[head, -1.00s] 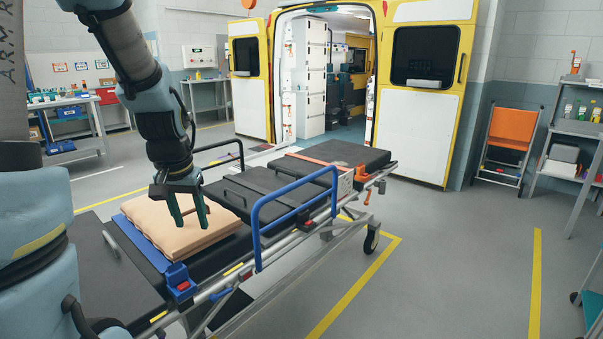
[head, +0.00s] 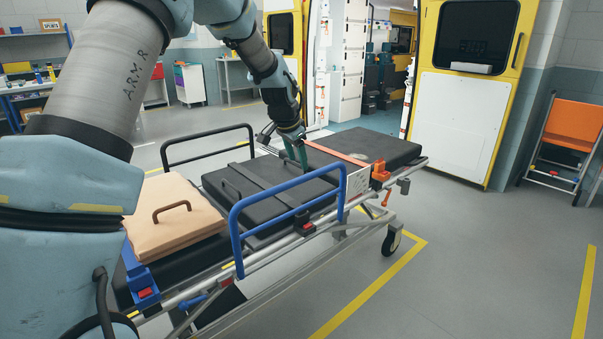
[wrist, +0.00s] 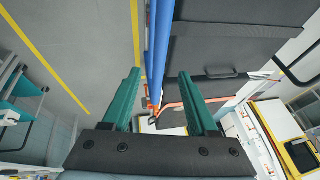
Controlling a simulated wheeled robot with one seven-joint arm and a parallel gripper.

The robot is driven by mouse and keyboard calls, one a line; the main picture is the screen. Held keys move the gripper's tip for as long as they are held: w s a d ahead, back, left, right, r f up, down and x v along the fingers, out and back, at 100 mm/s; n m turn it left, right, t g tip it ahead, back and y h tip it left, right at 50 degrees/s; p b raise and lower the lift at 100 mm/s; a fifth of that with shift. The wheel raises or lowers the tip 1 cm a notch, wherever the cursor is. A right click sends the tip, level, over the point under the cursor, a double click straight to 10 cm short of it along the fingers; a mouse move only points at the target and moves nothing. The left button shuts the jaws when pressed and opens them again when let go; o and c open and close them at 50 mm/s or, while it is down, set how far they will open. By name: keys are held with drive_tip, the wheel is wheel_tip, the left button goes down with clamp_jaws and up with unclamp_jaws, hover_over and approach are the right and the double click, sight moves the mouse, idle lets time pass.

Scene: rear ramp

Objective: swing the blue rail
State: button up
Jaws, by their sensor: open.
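The blue rail (head: 290,184) stands upright along the near side of the stretcher. My gripper (head: 295,160) is open and empty, pointing down over the black mattress, just behind the upper right part of the rail in the head view. In the wrist view, the blue rail (wrist: 158,45) runs down from the top edge into the gap between my green fingertips (wrist: 158,75). I cannot tell whether the rail lies between the fingers or beyond them. A blue latch with a red button (head: 145,291) sits at the rail side's near end.
The stretcher carries a tan handled pad (head: 170,222) and a black handled pad (head: 240,205). A black rail (head: 205,130) stands on the far side. The yellow ambulance door (head: 466,95) is behind. Floor (head: 480,260) right of the stretcher is clear.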

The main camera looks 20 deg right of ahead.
sight(302, 177)
drive_tip(key=p+x, duration=0.1)
drive_tip(key=x, duration=0.6)
drive_tip(key=shift+w+d+f, duration=0.1)
drive_tip(key=shift+w+f, duration=0.05)
drive_tip(key=shift+f, duration=0.2)
clamp_jaws()
idle(1.0)
